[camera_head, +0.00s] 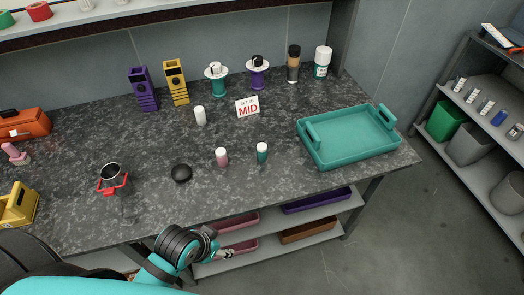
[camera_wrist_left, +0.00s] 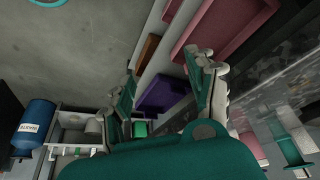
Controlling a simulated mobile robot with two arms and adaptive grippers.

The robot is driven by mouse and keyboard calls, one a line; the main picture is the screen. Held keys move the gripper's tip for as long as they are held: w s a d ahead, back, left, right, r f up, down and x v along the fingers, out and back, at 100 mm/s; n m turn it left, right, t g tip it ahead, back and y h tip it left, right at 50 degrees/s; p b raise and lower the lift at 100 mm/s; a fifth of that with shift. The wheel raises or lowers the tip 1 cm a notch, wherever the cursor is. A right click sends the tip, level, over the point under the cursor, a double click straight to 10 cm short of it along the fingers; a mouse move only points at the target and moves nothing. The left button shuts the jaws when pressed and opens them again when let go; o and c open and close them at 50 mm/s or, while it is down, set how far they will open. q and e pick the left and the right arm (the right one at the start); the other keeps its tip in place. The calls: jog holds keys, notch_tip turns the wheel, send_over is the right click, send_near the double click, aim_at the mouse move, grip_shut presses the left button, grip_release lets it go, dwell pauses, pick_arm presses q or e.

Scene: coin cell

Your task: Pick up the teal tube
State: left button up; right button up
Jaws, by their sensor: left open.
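The teal tube (camera_head: 262,153) stands upright on the dark speckled worktop (camera_head: 300,190), near the front middle, with a pale cap. A similar pink tube (camera_head: 221,157) stands a short way to its left. My left gripper (camera_head: 228,254) is beyond the front edge of the worktop, below and left of the teal tube and well apart from it. In the left wrist view the left gripper (camera_wrist_left: 165,75) has its fingers spread with nothing between them. I cannot make out the teal tube there. My right gripper is not in view.
A teal tray (camera_head: 350,158) lies to the right. A black dome (camera_head: 181,173) and a dark cup with a red holder (camera_head: 111,172) stand left. Shelf bins (camera_head: 317,200) sit under the worktop.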

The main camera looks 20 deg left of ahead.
pick_arm(q)
jog(key=w+r+m+t+h, duration=0.1)
jog(key=w+r, duration=0.2)
jog(key=w+r+m+t+h, duration=0.1)
jog(key=w+r, duration=0.1)
jog(key=r, duration=0.1)
jog(key=w+r+t+h, duration=0.1)
jog(key=w+r+t, duration=0.1)
jog(key=w+r, duration=0.1)
jog(key=shift+w+a+r+m+h, duration=0.25)
jog(key=shift+w+a+m+h, duration=0.05)
jog(key=shift+w+m+h, duration=0.1)
jog(key=w+a+r+t+h, duration=0.1)
jog(key=w+a+r+t, duration=0.25)
jog(key=w+r, duration=0.25)
jog(key=p, duration=0.2)
send_near(260, 147)
jog(key=shift+h, duration=0.3)
jog(key=x, duration=0.5)
jog(key=shift+w+a, duration=0.1)
jog(key=shift+a, duration=0.1)
jog(key=shift+p+x, duration=0.45)
jog(key=shift+x, duration=2.45)
jog(key=shift+f, duration=0.15)
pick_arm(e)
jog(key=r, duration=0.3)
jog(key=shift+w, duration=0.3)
pick_arm(q)
jog(key=shift+c, duration=0.4)
grip_shut()
